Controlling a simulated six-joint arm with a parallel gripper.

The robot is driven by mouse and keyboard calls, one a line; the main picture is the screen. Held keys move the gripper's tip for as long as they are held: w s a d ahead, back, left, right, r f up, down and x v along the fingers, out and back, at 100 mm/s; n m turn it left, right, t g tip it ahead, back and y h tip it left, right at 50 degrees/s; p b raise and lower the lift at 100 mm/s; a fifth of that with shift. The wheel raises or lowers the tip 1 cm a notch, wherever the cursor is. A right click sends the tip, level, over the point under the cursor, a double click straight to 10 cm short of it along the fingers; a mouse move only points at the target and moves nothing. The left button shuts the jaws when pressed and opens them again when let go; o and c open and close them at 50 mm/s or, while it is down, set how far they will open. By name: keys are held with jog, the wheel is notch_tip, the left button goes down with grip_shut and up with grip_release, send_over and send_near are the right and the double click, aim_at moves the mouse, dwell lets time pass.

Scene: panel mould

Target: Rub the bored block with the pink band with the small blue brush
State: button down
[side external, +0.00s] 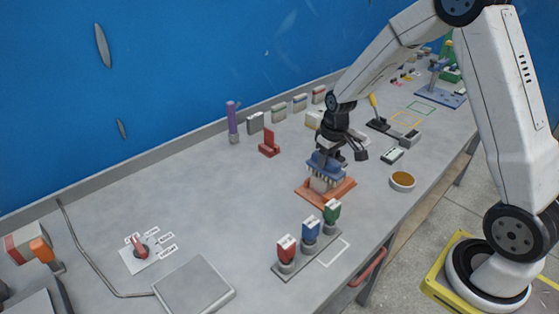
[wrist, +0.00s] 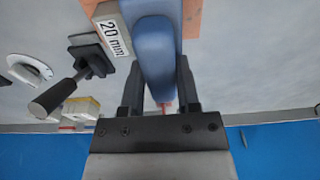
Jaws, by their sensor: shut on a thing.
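My gripper (side external: 338,148) is shut on the blue brush (side external: 326,165), whose blue back also shows between the fingers in the wrist view (wrist: 155,55). The brush's pale bristles point down in the side view. They meet or stand just over a pale block (side external: 320,184) on an orange base (side external: 342,193); I cannot tell if they touch. In the wrist view a block face marked "20 mm" (wrist: 111,32) shows beside the brush. The brush hides much of the block, and I cannot make out its bores or a pink band.
Red (side external: 285,250), blue (side external: 310,233) and green (side external: 331,212) topped pieces stand in a row in front. A round brown-filled dish (side external: 402,181) is to the right. A red bracket (side external: 269,143) and a purple cylinder (side external: 232,122) stand behind. The table's left middle is clear.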

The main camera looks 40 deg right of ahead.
jog(key=shift+d, duration=2)
jog(key=shift+a, duration=3.05)
jog(key=shift+w, duration=0.1)
jog(key=shift+d, duration=3.1)
jog(key=shift+a, duration=3.55)
notch_tip(320, 180, up, 8)
jog(key=shift+d, duration=0.15)
